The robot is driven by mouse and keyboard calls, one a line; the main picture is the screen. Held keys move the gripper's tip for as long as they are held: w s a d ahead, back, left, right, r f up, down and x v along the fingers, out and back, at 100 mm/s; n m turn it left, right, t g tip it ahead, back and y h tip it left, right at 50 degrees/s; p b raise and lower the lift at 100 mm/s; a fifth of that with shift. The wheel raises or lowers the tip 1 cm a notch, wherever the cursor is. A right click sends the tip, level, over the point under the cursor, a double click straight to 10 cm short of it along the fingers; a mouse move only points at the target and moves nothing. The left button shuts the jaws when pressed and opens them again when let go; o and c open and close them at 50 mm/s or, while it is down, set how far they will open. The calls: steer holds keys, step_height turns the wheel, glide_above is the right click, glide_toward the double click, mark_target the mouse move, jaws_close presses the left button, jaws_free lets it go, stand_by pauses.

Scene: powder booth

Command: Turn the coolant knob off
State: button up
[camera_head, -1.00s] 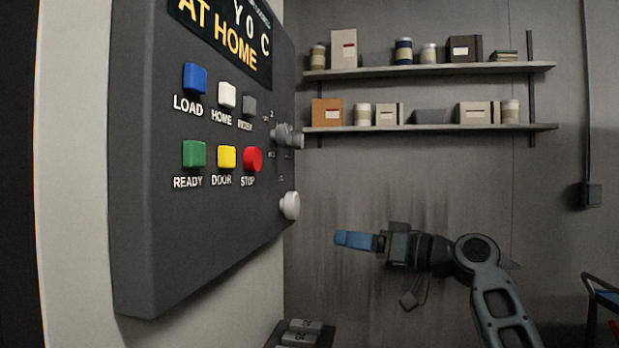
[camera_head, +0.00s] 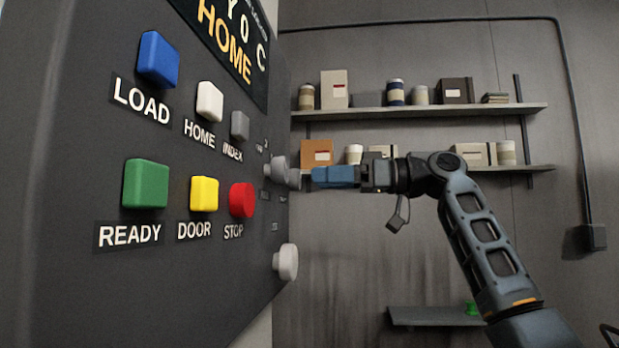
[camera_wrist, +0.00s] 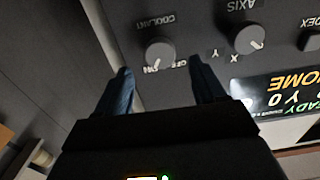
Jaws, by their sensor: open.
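The coolant knob (camera_wrist: 160,52) is a round grey knob on the dark panel, under the inverted COOLANT label in the wrist view. Its white mark points down and slightly left in that picture, by the small ON/OFF lettering. My gripper (camera_wrist: 161,72) is open and empty, its two blue fingers aimed at the panel on either side of the line to this knob. In the head view my gripper (camera_head: 316,176) is at the grey knobs (camera_head: 283,172), which overlap there. I cannot tell whether the fingers touch one.
The axis knob (camera_wrist: 250,39) sits just right of the coolant knob in the wrist view. A pale knob (camera_head: 287,262) is lower on the panel. Push buttons, including red STOP (camera_head: 242,200), are to the left. Loaded shelves (camera_head: 430,112) line the back wall.

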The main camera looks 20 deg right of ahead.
mark_target(300, 180)
steer(key=shift+x, duration=1.75)
steer(key=c, duration=1.1)
steer(key=shift+o, duration=0.2)
steer(key=n+b, duration=0.2)
steer(key=n, duration=0.4)
steer(key=shift+a+f+n+b, duration=0.1)
steer(key=shift+n+b, duration=0.2)
steer(key=n+b, duration=0.1)
steer(key=n, duration=0.3)
steer(key=shift+s, duration=0.1)
steer(key=shift+n+b, duration=0.6)
steer(key=shift+n, duration=1)
